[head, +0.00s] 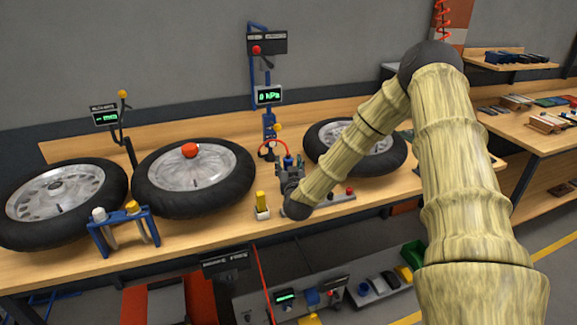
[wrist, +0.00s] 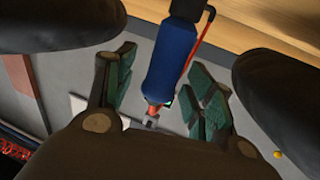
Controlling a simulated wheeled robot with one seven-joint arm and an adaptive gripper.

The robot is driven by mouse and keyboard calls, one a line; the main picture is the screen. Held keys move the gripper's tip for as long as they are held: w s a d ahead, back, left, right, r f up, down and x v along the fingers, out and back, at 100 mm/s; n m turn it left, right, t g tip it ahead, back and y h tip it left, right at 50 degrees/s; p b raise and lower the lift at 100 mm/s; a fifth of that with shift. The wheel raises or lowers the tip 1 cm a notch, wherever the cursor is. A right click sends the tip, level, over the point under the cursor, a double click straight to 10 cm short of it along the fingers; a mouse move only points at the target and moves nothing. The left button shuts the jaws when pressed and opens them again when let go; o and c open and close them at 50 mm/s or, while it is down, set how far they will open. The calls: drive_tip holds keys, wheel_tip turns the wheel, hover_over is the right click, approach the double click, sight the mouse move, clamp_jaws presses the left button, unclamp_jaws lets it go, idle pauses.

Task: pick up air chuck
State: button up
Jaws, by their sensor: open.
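The air chuck (wrist: 172,60) shows in the wrist view as a blue cylinder with a red hose at its far end and a small red and metal tip at its near end. It lies in the gap between the green-padded fingers of my gripper (wrist: 163,88), which are open, with space visible on both sides. In the head view my gripper (head: 290,166) is low over the bench, and the blue body of the air chuck (head: 288,160) shows only in small part among the fingers. Whether any finger touches it I cannot tell.
A wheel with a red knob (head: 190,151) on its hub and another wheel (head: 58,202) lie left on the wooden bench (head: 215,235). A third wheel (head: 325,138) is behind my arm. A gauge post (head: 268,96), yellow-topped block (head: 262,203) and blue rack (head: 122,230) stand nearby.

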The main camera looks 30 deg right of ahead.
drive_tip(key=shift+w+d, duration=0.15)
drive_tip(key=shift+w, duration=0.35)
drive_tip(key=c, duration=1.1)
drive_tip(key=shift+r, duration=0.1)
